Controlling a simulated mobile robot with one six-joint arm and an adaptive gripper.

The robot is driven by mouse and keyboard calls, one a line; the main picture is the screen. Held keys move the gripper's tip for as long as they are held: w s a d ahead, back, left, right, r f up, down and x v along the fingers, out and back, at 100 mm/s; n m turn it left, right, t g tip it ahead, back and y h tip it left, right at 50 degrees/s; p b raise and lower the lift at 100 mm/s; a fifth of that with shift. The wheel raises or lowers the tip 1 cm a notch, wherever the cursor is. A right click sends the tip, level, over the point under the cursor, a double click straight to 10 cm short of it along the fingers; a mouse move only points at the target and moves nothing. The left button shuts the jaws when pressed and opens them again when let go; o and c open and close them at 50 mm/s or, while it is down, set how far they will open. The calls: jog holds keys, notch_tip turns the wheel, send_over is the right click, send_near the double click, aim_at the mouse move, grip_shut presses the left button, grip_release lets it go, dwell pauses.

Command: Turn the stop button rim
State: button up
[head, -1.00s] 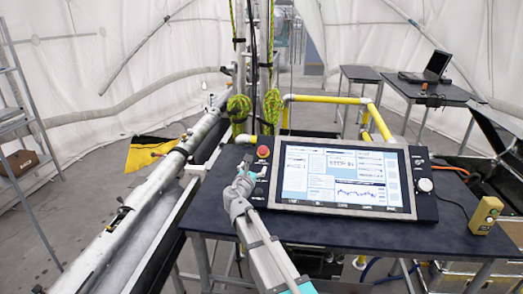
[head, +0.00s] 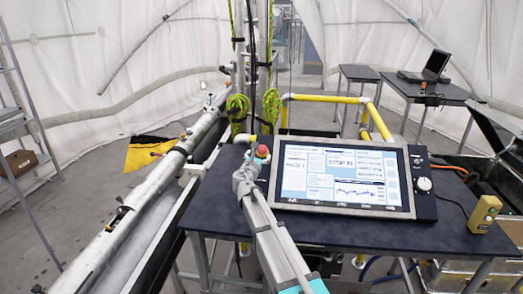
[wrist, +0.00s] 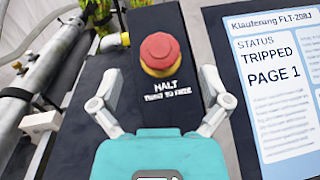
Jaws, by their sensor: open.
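The stop button (wrist: 160,50) is a red mushroom cap on a yellow rim (wrist: 161,70), set in a black panel. In the head view the red cap (head: 262,150) shows at the upper left of the screen, partly hidden by my arm. My gripper (wrist: 157,70) is open in the wrist view, with one finger to each side of the button. I see no finger touching the cap. How far the fingertips are above the panel is hard to tell.
A large screen (head: 335,177) lies right of the button; in the wrist view it reads "STATUS TRIPPED PAGE 1" (wrist: 270,60). A white knob (head: 424,184) and a yellow handheld box (head: 485,213) are farther right. A metal pipe (head: 140,205) runs along the left.

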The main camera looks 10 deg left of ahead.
aim_at(261, 150)
jog(key=shift+w+d, duration=0.2)
jog(key=shift+w, duration=1.1)
jog(key=shift+w+d, duration=0.2)
jog(key=shift+w, duration=1.05)
jog(key=c, duration=1.2)
jog(key=shift+o, duration=0.2)
